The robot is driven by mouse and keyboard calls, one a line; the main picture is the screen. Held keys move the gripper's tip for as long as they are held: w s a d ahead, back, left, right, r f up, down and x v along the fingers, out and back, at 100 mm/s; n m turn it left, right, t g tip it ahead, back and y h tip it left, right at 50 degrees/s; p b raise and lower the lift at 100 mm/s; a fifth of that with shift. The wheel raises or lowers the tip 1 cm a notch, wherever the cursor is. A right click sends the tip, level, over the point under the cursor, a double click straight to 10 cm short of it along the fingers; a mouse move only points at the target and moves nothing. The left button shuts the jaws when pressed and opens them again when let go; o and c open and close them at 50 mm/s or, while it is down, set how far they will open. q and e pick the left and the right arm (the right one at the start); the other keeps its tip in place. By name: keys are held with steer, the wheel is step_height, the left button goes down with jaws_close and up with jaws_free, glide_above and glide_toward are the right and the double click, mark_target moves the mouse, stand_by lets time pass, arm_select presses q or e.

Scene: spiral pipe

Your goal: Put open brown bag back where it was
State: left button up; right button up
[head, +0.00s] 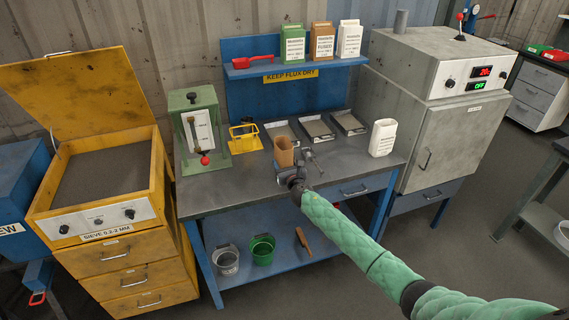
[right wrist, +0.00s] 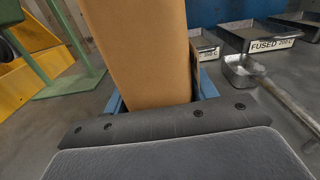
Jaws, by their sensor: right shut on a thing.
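The open brown bag (head: 284,152) is over the middle of the bench, in front of the grey trays. My right gripper (head: 287,168) is shut on it, and the arm reaches in from the lower right. In the right wrist view the bag (right wrist: 137,50) stands upright between the blue fingers (right wrist: 160,95). I cannot tell whether its base touches the bench. Another brown bag (head: 321,41) stands on the blue shelf (head: 295,68), between a green bag (head: 292,45) and a white bag (head: 350,39). My left gripper is not in view.
Grey trays (head: 318,131) line the back of the bench. A metal ladle (right wrist: 245,70) lies right of the held bag. An open white bag (head: 383,138) stands at the right. A yellow stand (head: 245,137) and green press (head: 203,125) are at left. The bench front-left is clear.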

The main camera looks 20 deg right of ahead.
steer(key=shift+f, duration=0.1)
steer(key=o, duration=1.6)
